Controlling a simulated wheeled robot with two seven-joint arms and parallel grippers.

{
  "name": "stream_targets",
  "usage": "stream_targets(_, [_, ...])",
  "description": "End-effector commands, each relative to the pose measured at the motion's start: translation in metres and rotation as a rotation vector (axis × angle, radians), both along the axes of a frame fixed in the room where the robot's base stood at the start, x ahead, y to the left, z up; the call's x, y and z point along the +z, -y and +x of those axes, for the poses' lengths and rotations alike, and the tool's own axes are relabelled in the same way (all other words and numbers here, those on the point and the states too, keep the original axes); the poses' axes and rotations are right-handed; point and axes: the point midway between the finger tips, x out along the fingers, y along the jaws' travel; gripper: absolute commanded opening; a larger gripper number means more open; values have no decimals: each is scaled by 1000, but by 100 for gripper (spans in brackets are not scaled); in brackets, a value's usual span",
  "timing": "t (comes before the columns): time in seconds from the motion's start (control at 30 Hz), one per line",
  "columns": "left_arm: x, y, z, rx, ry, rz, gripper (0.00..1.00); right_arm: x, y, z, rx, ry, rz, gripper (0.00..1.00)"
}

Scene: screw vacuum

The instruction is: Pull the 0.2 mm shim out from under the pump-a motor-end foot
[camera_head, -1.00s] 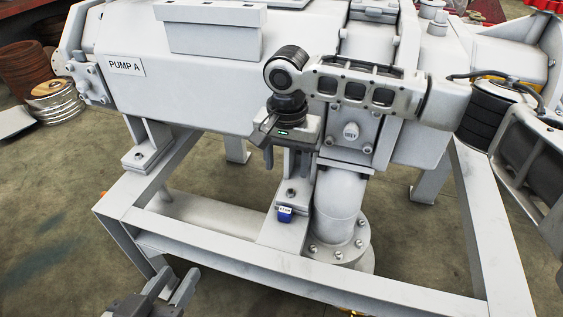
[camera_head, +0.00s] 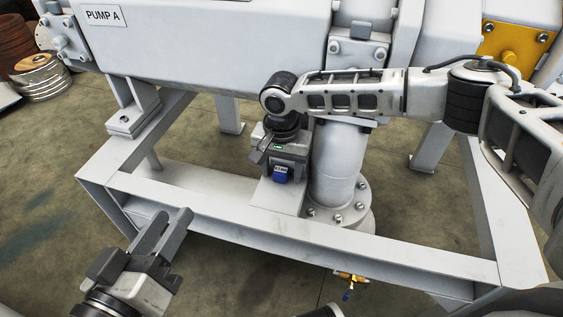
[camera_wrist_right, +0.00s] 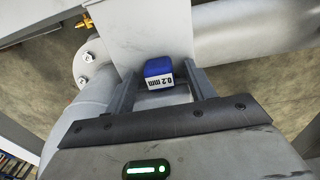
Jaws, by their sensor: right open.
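The 0.2 mm shim's blue tab (camera_head: 281,175) shows just below my right gripper in the head view. In the right wrist view the tab (camera_wrist_right: 160,73), with its white "0.2 mm" label, sits between the two fingers of my right gripper (camera_wrist_right: 159,82). That gripper is open, with a gap on each side of the tab. The shim's metal part is not visible. The motor-end foot is hidden behind my right gripper in the head view. Pump A (camera_head: 200,40) stands above on the frame. My left gripper (camera_head: 172,216) is open and empty at the lower left, in front of the frame.
The grey base frame (camera_head: 290,237) runs across the front. A vertical flanged pipe (camera_head: 337,165) stands close to the right of my right gripper. The other foot (camera_head: 133,118) is at the left. A brass fitting (camera_head: 350,278) hangs below the front rail.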

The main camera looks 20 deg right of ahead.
Motion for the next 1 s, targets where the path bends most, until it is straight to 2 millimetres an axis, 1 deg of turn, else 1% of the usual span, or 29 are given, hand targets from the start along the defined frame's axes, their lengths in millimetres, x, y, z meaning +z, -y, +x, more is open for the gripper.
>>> stream_targets(0.27, [1,0,0,0,2,-4,36,-1,0,0,0,1,1,55])
stream_targets(0.3, [1,0,0,0,2,-4,36,-1,0,0,0,1,1,43])
stream_targets(0.37, [1,0,0,0,2,-4,36,-1,0,0,0,1,1,27])
stream_targets(0.4, [1,0,0,0,2,-4,36,-1,0,0,0,1,1,16])
stream_targets(0.43, [1,0,0,1,2,-3,36,-1,0,0,0,1,1,7])
stream_targets(0.47, [1,0,0,1,2,-2,36,-1,0,0,0,1,1,6])
stream_targets(0.63, [3,0,0,0,3,-4,36,0,-1,-1,0,1,1,6])
stream_targets(1.0, [19,0,0,0,1,-3,36,1,-9,-12,1,-1,1,6])
